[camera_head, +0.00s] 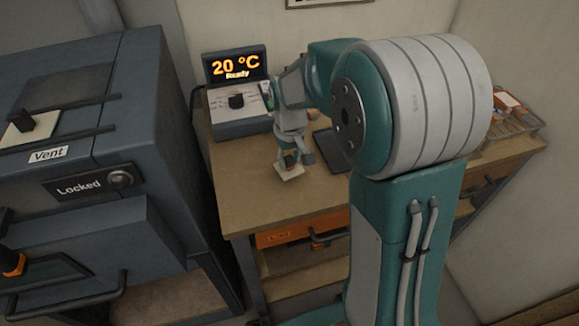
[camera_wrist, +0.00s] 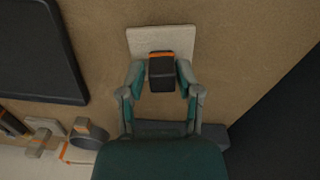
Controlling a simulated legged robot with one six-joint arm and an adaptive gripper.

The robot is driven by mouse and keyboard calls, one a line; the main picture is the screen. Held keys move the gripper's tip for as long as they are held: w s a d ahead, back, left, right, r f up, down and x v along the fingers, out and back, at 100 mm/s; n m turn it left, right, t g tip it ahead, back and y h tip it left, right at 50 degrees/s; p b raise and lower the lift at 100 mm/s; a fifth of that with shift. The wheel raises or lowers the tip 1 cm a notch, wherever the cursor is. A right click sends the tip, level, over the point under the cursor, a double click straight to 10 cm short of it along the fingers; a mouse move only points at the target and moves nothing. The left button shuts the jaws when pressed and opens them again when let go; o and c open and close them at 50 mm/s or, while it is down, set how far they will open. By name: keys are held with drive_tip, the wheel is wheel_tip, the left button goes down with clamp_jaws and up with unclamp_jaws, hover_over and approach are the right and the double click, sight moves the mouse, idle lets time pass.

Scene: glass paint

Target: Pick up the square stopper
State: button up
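The square stopper (camera_head: 291,173) is a pale square plate with a dark block handle that has an orange band. It is at the workbench, below my gripper (camera_head: 293,156). In the wrist view its plate (camera_wrist: 148,37) shows at top centre, with the handle between my fingertips (camera_wrist: 162,74).
A display unit (camera_head: 237,113) reading 20 °C Ready stands behind. A dark flat panel (camera_head: 331,154) lies to the right on the workbench (camera_head: 240,195). A furnace (camera_head: 100,150) marked Vent and Locked stands left, with another pale plate and dark knob (camera_head: 22,122) on top. A wire rack (camera_head: 515,122) is far right.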

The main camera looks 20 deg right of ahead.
clamp_jaws()
drive_tip(key=shift+a, duration=0.15)
